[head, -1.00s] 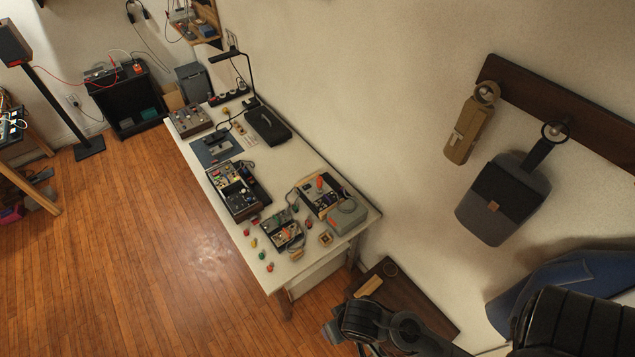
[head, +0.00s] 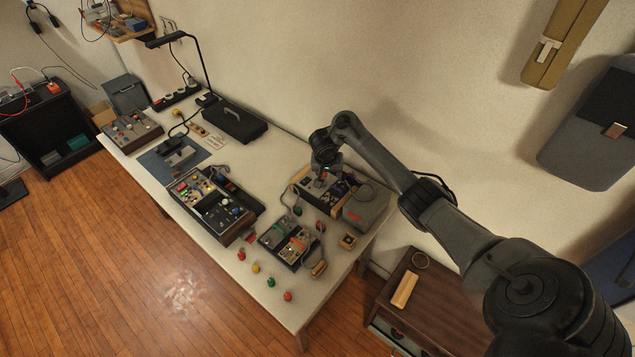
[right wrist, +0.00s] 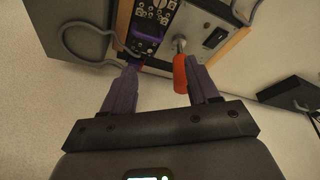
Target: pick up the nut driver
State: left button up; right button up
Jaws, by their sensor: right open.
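The nut driver shows in the right wrist view as an orange-red handle (right wrist: 180,75) with a short metal shaft running to the face of a wood-sided synth case (right wrist: 205,33). My right gripper (right wrist: 163,68) is open. The handle shows between its two purple-grey fingers, closer to the right one; I cannot tell whether they touch. In the head view my right gripper (head: 323,177) is over the same synth case (head: 341,204) at the table's wall side, and mostly hides the nut driver. My left gripper is not in view.
A grey box with an orange mark (head: 367,208) stands right beside the case. A smaller module case (head: 287,242) with cables is in front, and a larger synth case (head: 215,205) to the left. Several coloured knobs lie along the table's front edge. A desk lamp (head: 208,65) rises behind.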

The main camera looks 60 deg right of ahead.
jog(key=shift+t, duration=0.5)
jog(key=shift+w+d+f+b, duration=0.7)
jog(key=shift+w+b, duration=0.25)
jog(key=shift+b, duration=0.2)
jog(key=shift+w+d+f+b, duration=0.55)
jog(key=shift+w+d+b, duration=0.25)
jog(key=shift+w+b, duration=0.25)
jog(key=b+x, duration=0.2)
jog(key=x, duration=0.2)
jog(key=shift+b, duration=0.4)
jog(key=shift+w+d+f, duration=0.15)
jog(key=shift+d+f, duration=0.05)
jog(key=shift+f, duration=0.2)
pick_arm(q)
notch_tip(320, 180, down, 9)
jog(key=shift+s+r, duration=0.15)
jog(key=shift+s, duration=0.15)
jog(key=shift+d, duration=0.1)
pick_arm(e)
jog(key=c, duration=1)
